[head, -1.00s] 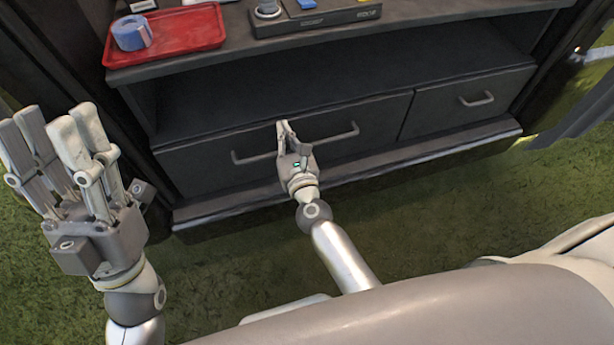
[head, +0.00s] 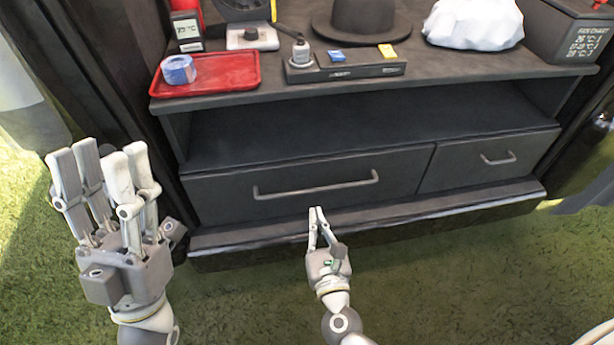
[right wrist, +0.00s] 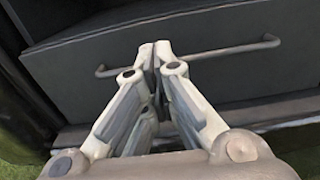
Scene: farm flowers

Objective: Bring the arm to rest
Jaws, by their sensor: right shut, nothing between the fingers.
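My right gripper (head: 316,210) is in front of the dark cabinet's wide lower drawer, below its bar handle (head: 316,188). Its fingertips are together with nothing between them. The right wrist view shows the same closed fingertips (right wrist: 154,52) with the drawer handle (right wrist: 220,50) behind them, apart from it as far as I can tell. My left gripper (head: 104,160) is at the left of the head view, fingers up, with a gap between its finger pairs. It holds nothing.
The cabinet (head: 330,140) has an open shelf and a smaller drawer (head: 490,160) at the right, both drawers closed. On top are a red tray (head: 225,85) with a blue tape roll (head: 178,69), a black hat (head: 362,22) and a white bag (head: 473,22).

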